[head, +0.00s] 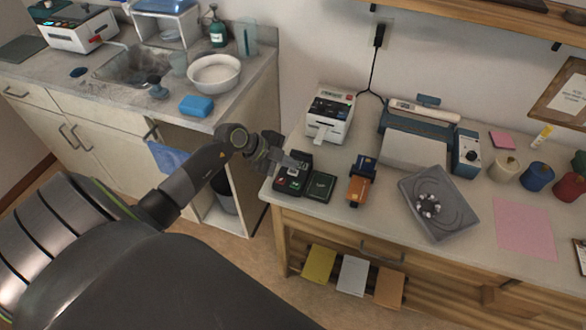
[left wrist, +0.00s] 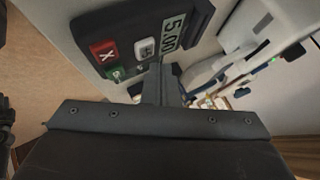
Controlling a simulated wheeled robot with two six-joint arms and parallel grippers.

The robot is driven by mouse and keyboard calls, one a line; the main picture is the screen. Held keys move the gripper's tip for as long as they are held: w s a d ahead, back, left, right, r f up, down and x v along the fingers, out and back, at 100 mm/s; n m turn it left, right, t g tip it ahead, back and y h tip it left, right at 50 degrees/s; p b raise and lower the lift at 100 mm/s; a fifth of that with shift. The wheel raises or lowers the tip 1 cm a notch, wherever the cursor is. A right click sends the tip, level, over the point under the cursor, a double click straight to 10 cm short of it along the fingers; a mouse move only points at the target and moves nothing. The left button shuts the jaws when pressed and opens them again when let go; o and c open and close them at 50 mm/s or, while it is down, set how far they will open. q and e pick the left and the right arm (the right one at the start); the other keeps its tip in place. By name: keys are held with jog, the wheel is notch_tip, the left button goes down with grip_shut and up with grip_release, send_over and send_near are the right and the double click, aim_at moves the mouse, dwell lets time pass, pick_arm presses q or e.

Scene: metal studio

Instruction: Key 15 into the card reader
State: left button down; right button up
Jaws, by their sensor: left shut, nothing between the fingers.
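The card reader (head: 291,180) is a black device at the left front of the wooden counter, with a few coloured keys. In the left wrist view the card reader (left wrist: 190,14) shows a display (left wrist: 173,30) that seems to read 5.00. A red X key (left wrist: 104,50), a white key (left wrist: 145,48) and a green key (left wrist: 117,74) also show there. My left gripper (head: 294,163) is shut and empty, over the reader's far part; it also shows in the left wrist view (left wrist: 160,75), close to the reader. I cannot tell whether it touches. My right gripper is out of view.
A dark green flat item (head: 321,186) lies right beside the reader, then an orange and blue device (head: 360,187). A white printer-like machine (head: 328,115) stands behind. A grey tray (head: 455,205) lies further right. A sink counter (head: 250,92) is at left across a gap.

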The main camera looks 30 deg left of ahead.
pick_arm(q)
jog(key=shift+f, duration=0.15)
jog(key=shift+f, duration=0.25)
jog(key=shift+f, duration=0.45)
dwell(1.0)
jog(key=shift+r+p, duration=0.9)
jog(key=shift+p, duration=0.2)
jog(key=shift+r+p, duration=0.1)
jog(key=shift+p, duration=0.35)
